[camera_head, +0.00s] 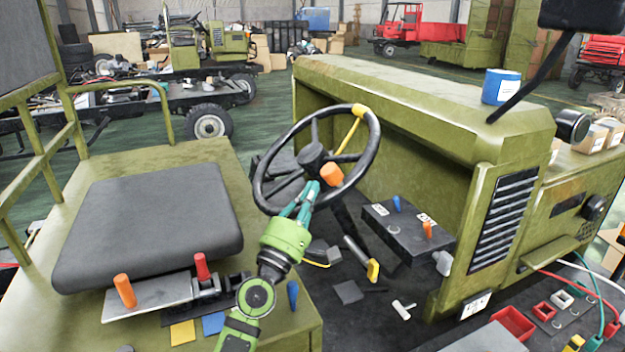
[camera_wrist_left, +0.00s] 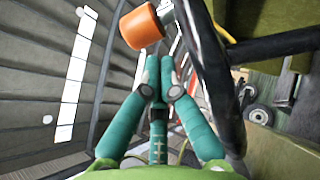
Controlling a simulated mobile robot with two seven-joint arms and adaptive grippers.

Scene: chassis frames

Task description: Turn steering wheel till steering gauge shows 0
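The black steering wheel (camera_head: 374,160) is tilted on its column, with a yellow section (camera_head: 352,124) at the top of its rim. An orange knob (camera_head: 332,173) stands out from the wheel at the lower right. My left gripper (camera_head: 312,188) is in front of the wheel's lower part, just below the knob. In the left wrist view its teal fingers (camera_wrist_left: 158,75) are closed together with nothing seen between them. The orange knob (camera_wrist_left: 141,27) is beyond the tips and the rim (camera_wrist_left: 205,70) passes on the right. I cannot make out a steering gauge. My right gripper is out of view.
A dark seat (camera_head: 150,220) is left of the wheel. A black box (camera_head: 405,232) with blue and orange levers is at the right, near a yellow-tipped lever (camera_head: 373,270). Orange (camera_head: 125,291) and red (camera_head: 201,266) handles stand before the seat. A blue can (camera_head: 501,87) is on the hood.

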